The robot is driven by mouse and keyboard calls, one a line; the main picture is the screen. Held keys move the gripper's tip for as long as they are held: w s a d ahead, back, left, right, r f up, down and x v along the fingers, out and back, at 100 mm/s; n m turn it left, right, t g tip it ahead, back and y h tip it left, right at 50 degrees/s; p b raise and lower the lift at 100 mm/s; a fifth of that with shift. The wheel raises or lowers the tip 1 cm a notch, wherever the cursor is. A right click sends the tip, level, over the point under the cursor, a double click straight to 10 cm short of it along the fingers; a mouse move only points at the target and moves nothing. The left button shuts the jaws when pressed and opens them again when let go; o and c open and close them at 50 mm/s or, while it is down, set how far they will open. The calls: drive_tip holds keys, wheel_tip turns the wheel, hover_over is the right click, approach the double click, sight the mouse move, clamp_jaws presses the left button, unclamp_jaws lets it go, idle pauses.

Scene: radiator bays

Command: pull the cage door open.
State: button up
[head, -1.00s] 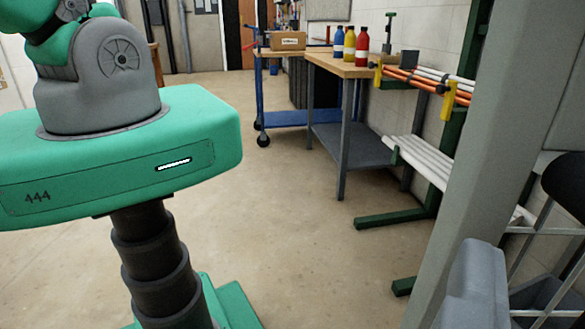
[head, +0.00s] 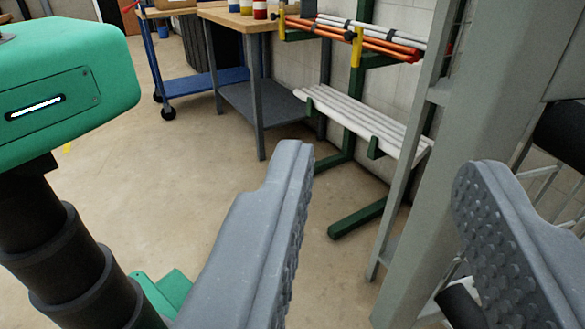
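My gripper (head: 382,165) is open, its two grey ridged fingers wide apart with nothing between the pads. A broad grey-green upright (head: 450,160) of the cage stands beyond the gap, partly behind the right finger. A thinner grey upright (head: 392,215) stands just left of it. Pale wire bars (head: 545,190) show at the right edge behind the right finger. I cannot tell which of these parts belong to the cage door. A dark cylinder (head: 462,305) shows low beside the right finger; I cannot tell if it is a handle. No contact with the cage is visible.
My green body and black column fill the left side. A green rack (head: 355,205) with white and orange pipes stands behind the uprights. A wooden-topped workbench (head: 250,22) and a blue cart (head: 200,85) are further back. The floor (head: 190,200) between is clear.

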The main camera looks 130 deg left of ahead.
drive_tip(key=shift+s+d, duration=0.1)
drive_tip(key=shift+s, duration=0.2)
